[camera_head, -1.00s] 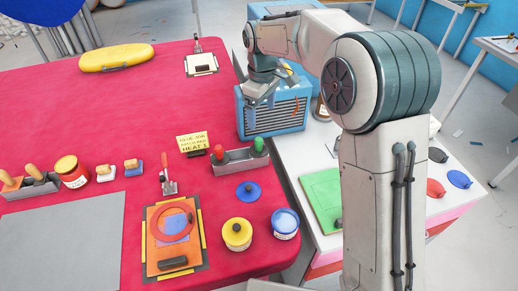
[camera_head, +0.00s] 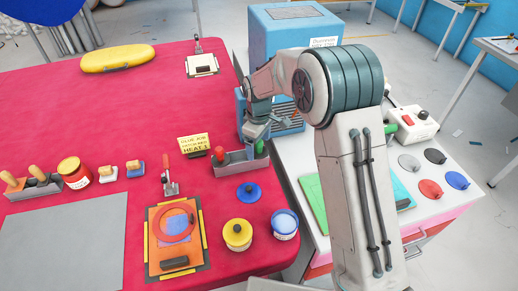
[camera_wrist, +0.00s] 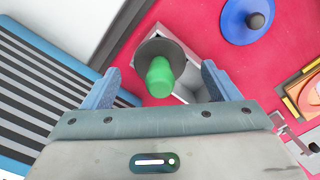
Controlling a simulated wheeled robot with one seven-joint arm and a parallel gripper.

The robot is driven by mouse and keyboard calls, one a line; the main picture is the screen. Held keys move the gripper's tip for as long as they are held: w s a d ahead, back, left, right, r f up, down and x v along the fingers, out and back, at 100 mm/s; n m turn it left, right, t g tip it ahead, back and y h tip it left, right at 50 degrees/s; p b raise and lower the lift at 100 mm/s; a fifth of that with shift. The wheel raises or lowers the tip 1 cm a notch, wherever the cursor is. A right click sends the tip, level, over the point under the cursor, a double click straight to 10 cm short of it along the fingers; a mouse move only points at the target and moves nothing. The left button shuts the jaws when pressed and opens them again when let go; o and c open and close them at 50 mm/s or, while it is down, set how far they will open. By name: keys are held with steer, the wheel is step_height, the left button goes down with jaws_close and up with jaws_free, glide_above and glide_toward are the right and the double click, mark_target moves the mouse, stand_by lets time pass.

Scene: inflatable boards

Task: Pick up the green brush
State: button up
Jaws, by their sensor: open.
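The green brush (camera_wrist: 160,78) stands in the grey metal holder (camera_wrist: 185,93), its green handle pointing up at the wrist camera above a dark round collar. My gripper (camera_wrist: 161,70) is open, with one blue finger on each side of the handle and a gap to both. In the head view, my gripper (camera_head: 256,142) is over the right end of the holder (camera_head: 232,165). It partly hides the green brush (camera_head: 260,147) there. A red-handled brush (camera_head: 219,155) stands at the holder's left end.
A blue heater-like box (camera_head: 290,113) with a slatted front stands close behind and right of the holder. A yellow sign (camera_head: 194,143) is behind left. A blue lid (camera_head: 248,192) and yellow pot (camera_head: 237,234) lie nearer on the red table (camera_head: 130,120).

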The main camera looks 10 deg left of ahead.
steer(key=shift+f, duration=0.7)
steer(key=c, duration=1.1)
steer(key=shift+r, duration=0.15)
steer(key=shift+c, duration=0.2)
steer(key=shift+r, duration=0.3)
steer(key=r, duration=0.2)
steer(key=r+b, duration=0.1)
steer(key=shift+d+r, duration=0.25)
steer(key=s+d+r+b, duration=0.2)
steer(key=d+r, duration=0.4)
steer(key=d, duration=0.4)
steer(key=shift+s+d+r, duration=0.35)
steer(key=shift+s, duration=0.35)
steer(key=o, duration=0.4)
steer(key=shift+c, duration=1.1)
